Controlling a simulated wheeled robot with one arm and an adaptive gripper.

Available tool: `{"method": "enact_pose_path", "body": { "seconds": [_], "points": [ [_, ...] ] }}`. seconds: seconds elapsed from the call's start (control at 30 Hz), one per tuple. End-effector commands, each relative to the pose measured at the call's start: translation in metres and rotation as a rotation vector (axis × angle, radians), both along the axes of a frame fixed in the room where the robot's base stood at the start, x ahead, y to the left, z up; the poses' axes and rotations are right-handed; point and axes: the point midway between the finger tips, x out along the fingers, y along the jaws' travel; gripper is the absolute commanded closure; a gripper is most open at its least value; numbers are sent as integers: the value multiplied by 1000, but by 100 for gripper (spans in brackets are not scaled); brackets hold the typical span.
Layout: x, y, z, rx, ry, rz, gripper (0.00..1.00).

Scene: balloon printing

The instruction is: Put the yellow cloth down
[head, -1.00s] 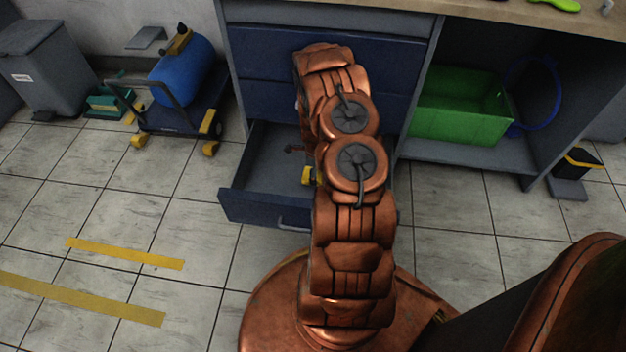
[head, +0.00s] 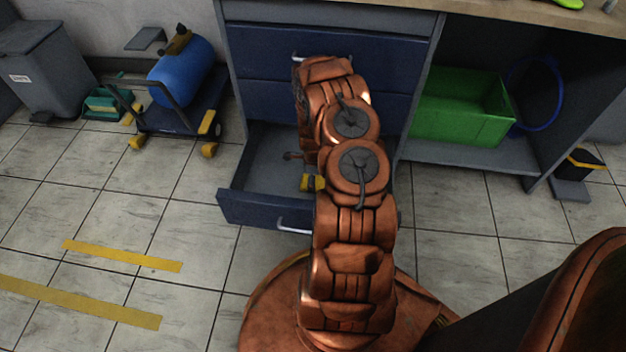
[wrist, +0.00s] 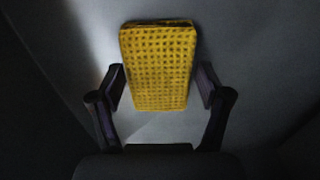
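The yellow cloth (wrist: 158,68), a folded block with a dotted weave, lies on a grey surface in the wrist view. In the head view a small yellow patch (head: 311,183), likely the cloth, shows inside the open lower drawer (head: 262,208), partly behind my arm. My gripper (wrist: 160,82) is open, one finger on each side of the cloth's near part. Narrow gaps show between the fingers and the cloth. In the head view my arm hides most of the gripper.
The blue drawers (head: 262,60) above are shut. A green crate (head: 455,110) stands on a shelf to the right. A cart with a blue tank (head: 180,72) and a grey bin (head: 45,65) stand at the left. The tiled floor in front is mostly clear.

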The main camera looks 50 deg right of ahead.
Motion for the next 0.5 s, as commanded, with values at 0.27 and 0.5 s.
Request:
{"method": "enact_pose_path", "body": {
  "seconds": [0.27,0.5],
  "points": [
    [0,0,1,0,0,0,3],
    [0,0,1,0,0,0,3]
  ]
}}
